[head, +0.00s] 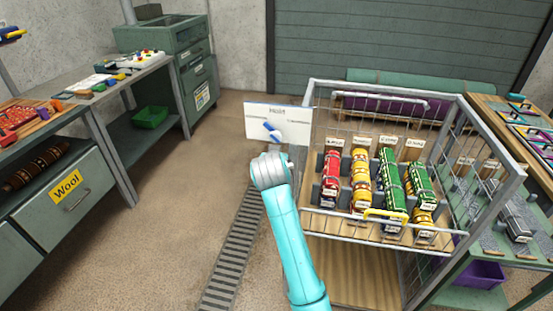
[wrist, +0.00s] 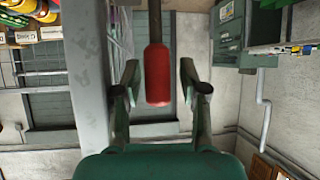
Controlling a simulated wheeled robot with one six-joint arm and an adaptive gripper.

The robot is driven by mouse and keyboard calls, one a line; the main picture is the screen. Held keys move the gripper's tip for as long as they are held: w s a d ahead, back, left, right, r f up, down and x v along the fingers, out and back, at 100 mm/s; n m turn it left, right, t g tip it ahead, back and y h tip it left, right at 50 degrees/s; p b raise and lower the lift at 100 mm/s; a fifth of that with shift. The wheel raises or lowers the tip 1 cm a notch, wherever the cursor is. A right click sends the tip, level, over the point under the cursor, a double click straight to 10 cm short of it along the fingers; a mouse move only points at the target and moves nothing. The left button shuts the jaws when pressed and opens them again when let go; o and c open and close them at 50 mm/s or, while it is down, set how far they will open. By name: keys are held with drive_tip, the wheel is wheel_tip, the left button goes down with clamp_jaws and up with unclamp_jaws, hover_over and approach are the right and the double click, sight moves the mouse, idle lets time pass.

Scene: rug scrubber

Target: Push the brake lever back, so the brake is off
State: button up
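A red grip on a dark rod (wrist: 157,75), which looks like the brake lever, shows in the wrist view. It lies between the two fingers of my gripper (wrist: 159,70), with a visible gap on each side. My gripper is open and does not appear to touch the grip. How far the grip sits beyond the fingertips is hard to tell. In the head view my teal arm reaches forward beside the wire cart (head: 378,230); my gripper and the red grip are not visible there.
The cart holds several coloured rolls. A white sign (head: 293,110) with a blue object (head: 272,131) stands beyond my arm. Floor left of my arm is clear.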

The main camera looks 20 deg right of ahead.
drive_tip(key=shift+s+d, duration=0.1)
drive_tip(key=shift+s, duration=0.05)
drive_tip(key=s+a+f+t+h, duration=0.1)
drive_tip(key=s+a+t, duration=0.2)
drive_tip(key=s, duration=0.4)
drive_tip(key=s+a+f+t+h, duration=0.1)
drive_tip(key=s+a+t+h, duration=0.2)
drive_tip(key=s, duration=0.4)
drive_tip(key=s+d+f+n+g+y, duration=0.1)
drive_tip(key=s+f+n+y, duration=0.3)
drive_tip(key=s+f, duration=0.8)
drive_tip(key=shift+s+f+n+y, duration=0.4)
drive_tip(key=shift+s+y, duration=0.4)
drive_tip(key=shift+y, duration=0.2)
